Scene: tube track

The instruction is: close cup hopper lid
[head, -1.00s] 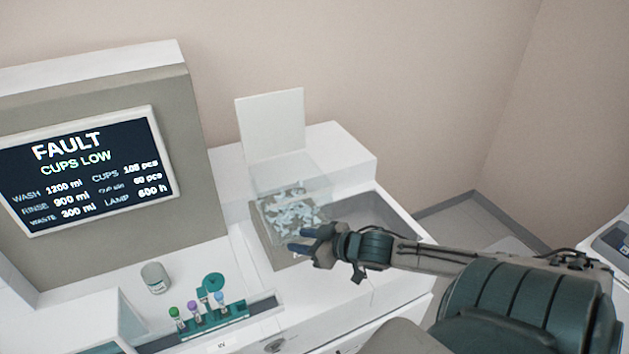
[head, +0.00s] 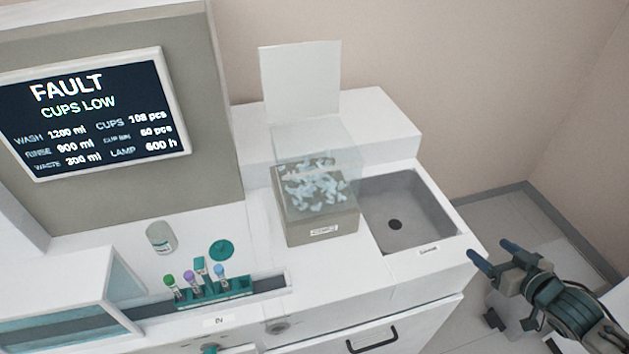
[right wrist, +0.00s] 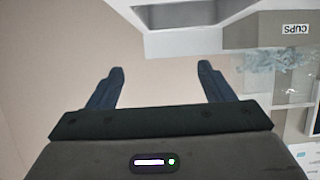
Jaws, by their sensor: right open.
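The cup hopper (head: 318,222) is a beige box with a clear upper part full of pale cups (head: 312,185). Its white lid (head: 300,80) stands upright, open, at the back of the hopper. In the right wrist view the hopper's front with a CUPS label (right wrist: 285,32) shows at the upper right, upside down. My right gripper (head: 492,252) is open and empty, to the right of the counter and beyond the sink, well apart from the lid. Its two fingers (right wrist: 160,82) stand apart in the wrist view with nothing between them. My left gripper is not in view.
A grey sink (head: 400,215) is set into the counter right of the hopper. A screen (head: 95,115) reads FAULT, CUPS LOW. A rack of capped tubes (head: 210,288), a white jar (head: 160,238) and a teal disc (head: 221,250) are at the front left.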

